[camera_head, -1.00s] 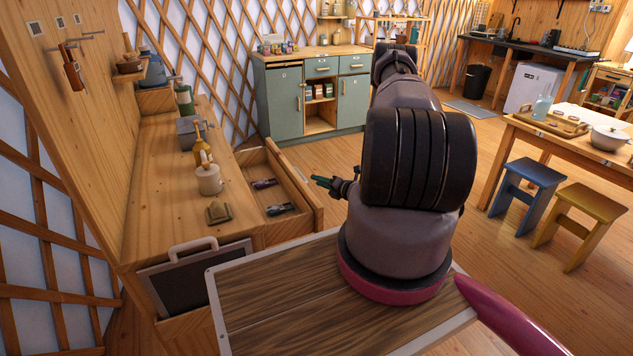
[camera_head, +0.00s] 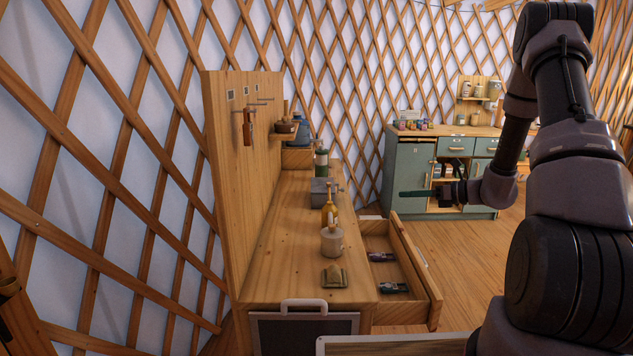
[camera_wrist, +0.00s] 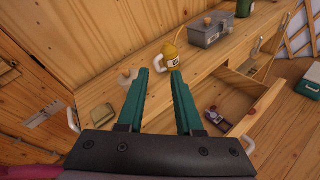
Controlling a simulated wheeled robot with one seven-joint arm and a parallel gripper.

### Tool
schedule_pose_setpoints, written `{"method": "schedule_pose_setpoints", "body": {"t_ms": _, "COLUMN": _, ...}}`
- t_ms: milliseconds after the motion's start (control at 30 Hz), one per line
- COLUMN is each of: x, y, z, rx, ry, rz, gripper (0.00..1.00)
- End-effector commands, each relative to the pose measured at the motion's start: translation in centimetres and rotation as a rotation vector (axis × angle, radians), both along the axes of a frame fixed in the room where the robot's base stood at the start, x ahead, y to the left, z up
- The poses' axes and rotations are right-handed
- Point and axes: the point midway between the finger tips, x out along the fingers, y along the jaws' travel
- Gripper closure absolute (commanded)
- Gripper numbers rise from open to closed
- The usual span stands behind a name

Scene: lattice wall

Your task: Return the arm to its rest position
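My gripper (camera_head: 414,194) is at the end of my raised arm, above the floor to the right of the workbench, with its teal fingers pointing left. In the wrist view my gripper (camera_wrist: 159,74) has its two fingers apart with nothing between them. The fingers are clear of the bench and the drawer. My dark arm fills the right side of the head view.
The wooden bench (camera_head: 286,250) holds a yellow-brown bottle (camera_head: 329,208), a pale jar (camera_head: 331,241) and a grey metal box (camera_head: 321,191). Its drawer (camera_head: 436,300) stands open with small items inside. A green cabinet (camera_head: 408,178) stands behind. Floor between is clear.

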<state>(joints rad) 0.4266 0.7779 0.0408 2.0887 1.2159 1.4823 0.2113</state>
Motion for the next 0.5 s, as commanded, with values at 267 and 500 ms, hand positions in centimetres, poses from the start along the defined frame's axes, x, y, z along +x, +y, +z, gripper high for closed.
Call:
{"method": "schedule_pose_setpoints", "body": {"t_ms": 267, "x": -6.8, "y": 5.7, "z": 10.6, "rx": -0.357, "ry": -0.262, "rz": 0.386, "gripper": 0.65}}
{"method": "schedule_pose_setpoints", "body": {"t_ms": 500, "x": -13.9, "y": 7.9, "z": 16.5, "rx": -0.689, "ry": -0.500, "rz": 0.677, "gripper": 0.65}}
